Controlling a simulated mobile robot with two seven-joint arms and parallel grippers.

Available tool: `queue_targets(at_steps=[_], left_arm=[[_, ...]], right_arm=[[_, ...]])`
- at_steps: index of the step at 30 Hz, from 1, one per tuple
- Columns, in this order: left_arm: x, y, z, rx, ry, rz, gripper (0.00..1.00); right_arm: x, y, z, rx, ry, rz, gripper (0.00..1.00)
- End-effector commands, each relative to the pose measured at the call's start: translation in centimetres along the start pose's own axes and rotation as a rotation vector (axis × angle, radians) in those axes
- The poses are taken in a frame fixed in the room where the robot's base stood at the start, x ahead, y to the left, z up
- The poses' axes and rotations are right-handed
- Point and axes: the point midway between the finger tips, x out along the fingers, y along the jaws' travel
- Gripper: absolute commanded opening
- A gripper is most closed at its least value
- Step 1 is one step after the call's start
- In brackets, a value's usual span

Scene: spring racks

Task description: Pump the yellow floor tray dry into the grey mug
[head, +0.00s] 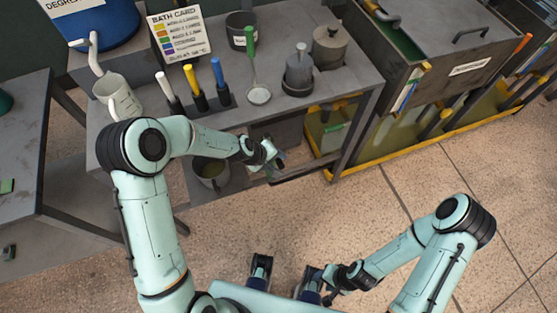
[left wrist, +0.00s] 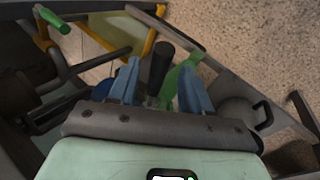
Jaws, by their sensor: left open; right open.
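The yellow floor tray (head: 440,137) lies on the floor at the right, under the tank; its yellow rim shows in the left wrist view (left wrist: 150,44). A pale grey mug (head: 122,100) stands on the bench top at the left. A darker grey vessel (head: 210,172) with greenish liquid sits on the low shelf. My left gripper (head: 272,157) is at the low shelf, right of that vessel. In the left wrist view its blue fingers (left wrist: 160,88) are open, with a dark upright handle (left wrist: 162,62) and a green object (left wrist: 181,74) beyond or between them. My right gripper (head: 330,290) is open over the floor.
The bench top holds a blue drum (head: 92,24) with a white spout, a bath card (head: 180,34), several coloured handles (head: 192,90), a green-handled ladle (head: 259,95) and grey canisters (head: 299,72). The tank (head: 450,60) stands at the right. Front floor is clear.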

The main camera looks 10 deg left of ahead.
Motion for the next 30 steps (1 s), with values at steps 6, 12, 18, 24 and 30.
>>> queue_targets(at_steps=[6,12,18,24,30], left_arm=[[2.6,0.0,0.1,0.001,-0.001,0.0,0.48],[3.1,0.0,0.0,0.001,0.001,0.0,0.48],[3.0,0.0,0.0,0.001,0.0,0.0,0.39],[3.0,0.0,0.0,0.001,0.0,0.0,0.0],[3.2,-0.1,0.1,0.008,0.01,0.003,0.0]], right_arm=[[0.1,0.0,0.0,0.0,0.001,0.0,0.48],[0.1,0.0,0.0,0.0,0.001,0.0,0.48],[0.1,0.0,0.0,0.0,0.001,0.0,0.48],[0.1,0.0,0.0,0.0,0.001,0.0,0.48],[0.5,0.2,0.0,0.001,-0.001,0.0,0.48]])
